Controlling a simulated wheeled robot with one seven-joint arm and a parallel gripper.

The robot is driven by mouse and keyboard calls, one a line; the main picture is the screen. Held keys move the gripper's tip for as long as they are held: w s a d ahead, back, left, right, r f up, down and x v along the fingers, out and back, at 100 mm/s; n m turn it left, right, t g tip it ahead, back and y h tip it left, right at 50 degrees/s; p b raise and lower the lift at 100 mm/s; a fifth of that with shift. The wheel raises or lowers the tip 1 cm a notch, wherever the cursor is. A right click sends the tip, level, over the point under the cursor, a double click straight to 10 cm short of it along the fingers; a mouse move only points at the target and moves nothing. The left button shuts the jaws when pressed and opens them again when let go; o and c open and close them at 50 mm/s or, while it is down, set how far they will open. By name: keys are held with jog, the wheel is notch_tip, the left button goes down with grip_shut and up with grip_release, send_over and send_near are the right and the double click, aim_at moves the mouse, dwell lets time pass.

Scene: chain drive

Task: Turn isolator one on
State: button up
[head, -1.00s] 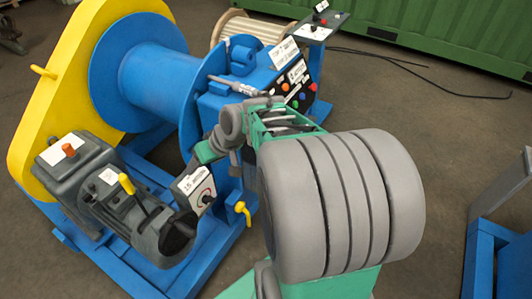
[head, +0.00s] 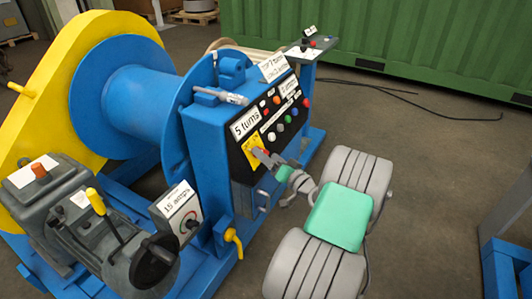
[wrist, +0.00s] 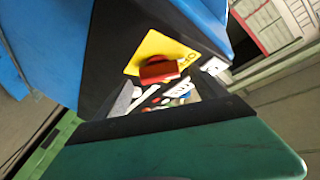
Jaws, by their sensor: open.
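A yellow plate (head: 255,152) is on the lower part of the black control panel (head: 272,118), on the blue winch cabinet. In the wrist view the yellow plate (wrist: 178,48) carries a red handle (wrist: 158,70), which looks like the isolator switch; its number cannot be read. My gripper (head: 266,158) is open, close in front of the yellow plate and partly over it in the head view. In the wrist view the red handle is just beyond the dark-edged green gripper part at the bottom. I cannot tell whether they touch. The handle's setting is unclear.
The panel has coloured buttons (head: 282,125) and white labels close by. A box marked 1.5 amps (head: 178,207) and a yellow valve handle (head: 234,240) stick out to the left. A small stand (head: 303,50) is behind. Open floor (head: 420,180) lies to the right.

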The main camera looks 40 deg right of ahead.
jog(key=shift+w+d, duration=0.1)
jog(key=shift+w, duration=0.85)
jog(key=c, duration=1.4)
